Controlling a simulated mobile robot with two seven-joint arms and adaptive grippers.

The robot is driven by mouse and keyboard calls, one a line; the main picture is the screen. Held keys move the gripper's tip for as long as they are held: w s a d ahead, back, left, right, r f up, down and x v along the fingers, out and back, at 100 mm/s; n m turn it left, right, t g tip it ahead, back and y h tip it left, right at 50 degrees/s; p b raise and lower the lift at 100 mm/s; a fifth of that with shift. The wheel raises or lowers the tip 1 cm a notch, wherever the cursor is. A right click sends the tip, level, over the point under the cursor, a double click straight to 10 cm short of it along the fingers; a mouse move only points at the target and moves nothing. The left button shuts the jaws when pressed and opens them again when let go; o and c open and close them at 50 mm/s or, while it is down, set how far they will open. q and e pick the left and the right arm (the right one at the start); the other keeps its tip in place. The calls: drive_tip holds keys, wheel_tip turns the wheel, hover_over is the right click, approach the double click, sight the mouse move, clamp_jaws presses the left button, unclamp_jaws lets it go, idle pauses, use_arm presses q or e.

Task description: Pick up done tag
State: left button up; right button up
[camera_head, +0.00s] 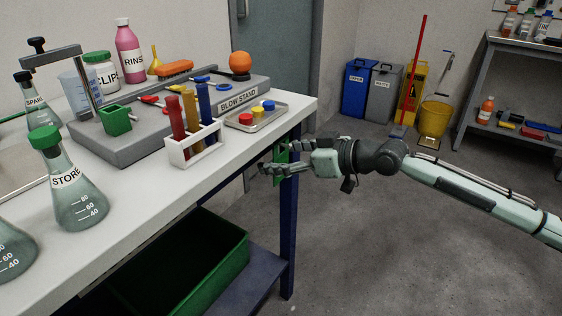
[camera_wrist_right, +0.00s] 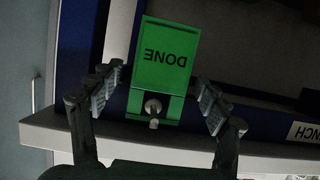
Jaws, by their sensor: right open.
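The green done tag (camera_wrist_right: 162,62) hangs at the bench's end by a small peg (camera_wrist_right: 152,106), its word DONE upside down in the right wrist view. In the head view only a narrow green part of the tag (camera_head: 282,158) shows, below the bench top's right end. My right gripper (camera_wrist_right: 155,92) is open, one finger on each side of the tag's lower part in the wrist view, with gaps to both sides. In the head view the right gripper (camera_head: 268,169) reaches in from the right and partly hides the tag. My left gripper is not in view.
The white bench (camera_head: 240,150) carries a rack of coloured tubes (camera_head: 193,145), a small metal tray (camera_head: 257,117), a blow stand (camera_head: 240,97) and flasks. A dark blue bench leg (camera_head: 289,230) stands below the gripper.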

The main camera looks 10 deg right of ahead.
drive_tip(key=c, duration=0.9)
drive_tip(key=shift+o, duration=0.2)
drive_tip(key=shift+r, duration=0.15)
